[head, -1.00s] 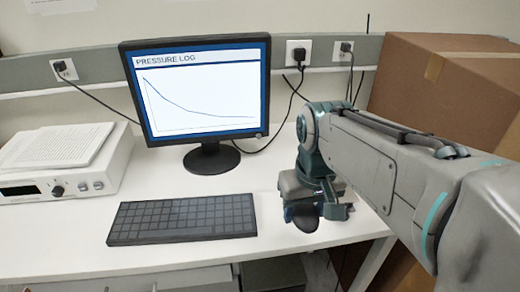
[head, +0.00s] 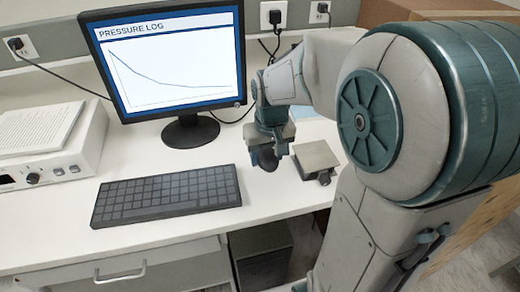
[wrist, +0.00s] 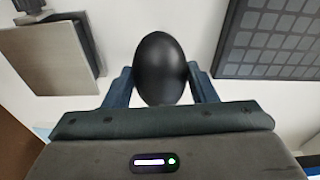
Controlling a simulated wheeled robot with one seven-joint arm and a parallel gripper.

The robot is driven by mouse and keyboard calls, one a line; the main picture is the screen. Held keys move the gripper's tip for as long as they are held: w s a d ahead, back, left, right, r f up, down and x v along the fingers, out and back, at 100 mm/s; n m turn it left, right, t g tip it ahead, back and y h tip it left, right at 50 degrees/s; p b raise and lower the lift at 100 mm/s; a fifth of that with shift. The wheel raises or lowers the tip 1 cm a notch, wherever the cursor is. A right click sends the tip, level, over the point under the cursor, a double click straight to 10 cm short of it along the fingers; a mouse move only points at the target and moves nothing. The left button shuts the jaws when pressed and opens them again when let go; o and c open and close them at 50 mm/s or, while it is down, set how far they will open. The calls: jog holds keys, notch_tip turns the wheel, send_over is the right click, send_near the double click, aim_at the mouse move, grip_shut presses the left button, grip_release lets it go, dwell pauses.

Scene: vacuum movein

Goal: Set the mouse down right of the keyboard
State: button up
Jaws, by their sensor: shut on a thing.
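The mouse is a smooth black oval (wrist: 160,66) between the two fingers of my gripper (wrist: 161,78) in the wrist view. In the head view my gripper (head: 272,148) is shut on the mouse (head: 265,160), just right of the keyboard's upper right corner. The dark grey keyboard (head: 167,195) lies on the white desk, and part of it shows in the wrist view (wrist: 270,40). The mouse is apart from the keyboard. I cannot tell whether its underside touches the desk.
A flat grey square device (head: 316,156) sits close right of my gripper. The monitor (head: 172,62) stands behind the keyboard. A white instrument (head: 55,160) with papers is at the left. Bare desk (head: 275,195) lies between keyboard and front edge.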

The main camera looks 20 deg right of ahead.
aim_at(266, 165)
jog(key=shift+w+f, duration=0.25)
jog(key=shift+f, duration=1.95)
jog(key=shift+f, duration=0.25)
jog(key=o, duration=1)
jog(key=shift+r, duration=0.1)
jog(key=shift+r, duration=0.1)
